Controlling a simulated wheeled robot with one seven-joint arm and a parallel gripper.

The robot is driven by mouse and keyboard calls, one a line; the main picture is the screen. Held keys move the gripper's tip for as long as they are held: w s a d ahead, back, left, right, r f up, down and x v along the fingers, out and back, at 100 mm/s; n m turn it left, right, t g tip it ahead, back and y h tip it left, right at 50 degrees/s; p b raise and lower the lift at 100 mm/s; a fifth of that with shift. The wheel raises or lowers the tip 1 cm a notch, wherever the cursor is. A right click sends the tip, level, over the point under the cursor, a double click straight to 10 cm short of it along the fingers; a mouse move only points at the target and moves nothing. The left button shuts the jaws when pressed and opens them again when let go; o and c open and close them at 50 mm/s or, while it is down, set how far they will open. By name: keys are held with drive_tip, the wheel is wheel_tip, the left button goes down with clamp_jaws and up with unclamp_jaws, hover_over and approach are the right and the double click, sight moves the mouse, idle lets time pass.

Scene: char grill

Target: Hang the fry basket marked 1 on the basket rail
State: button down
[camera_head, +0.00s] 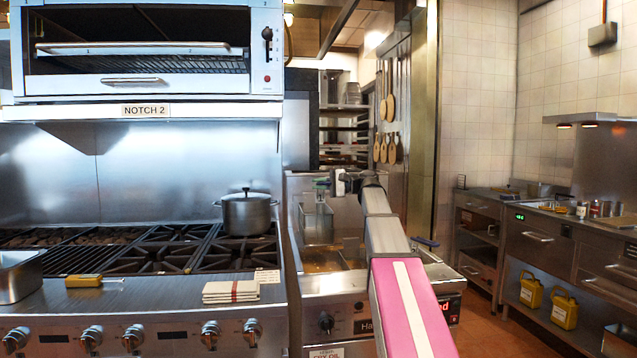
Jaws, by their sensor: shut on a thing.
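A wire fry basket (316,224) with a green-topped handle is at the left side of the fryer (330,283), above the oil well. My gripper (334,184) is at its handle, small and far off, and is shut on it. No number can be read on this basket, and I cannot tell whether it hangs on the rail or is held clear. Another basket with a blue handle (426,241) is at the right side of the fryer, partly behind my arm. The basket rail cannot be made out clearly; my arm hides part of the fryer's back.
Left of the fryer is a range with a steel pot (246,213), a folded towel (231,291) and a yellow thermometer-like tool (84,281). A broiler (150,50) hangs above it. Yellow jugs (564,308) stand under the right counter. Floor shows between fryer and right counter.

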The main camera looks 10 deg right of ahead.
drive_tip(key=shift+f, duration=0.1)
drive_tip(key=c, duration=1.1)
unclamp_jaws()
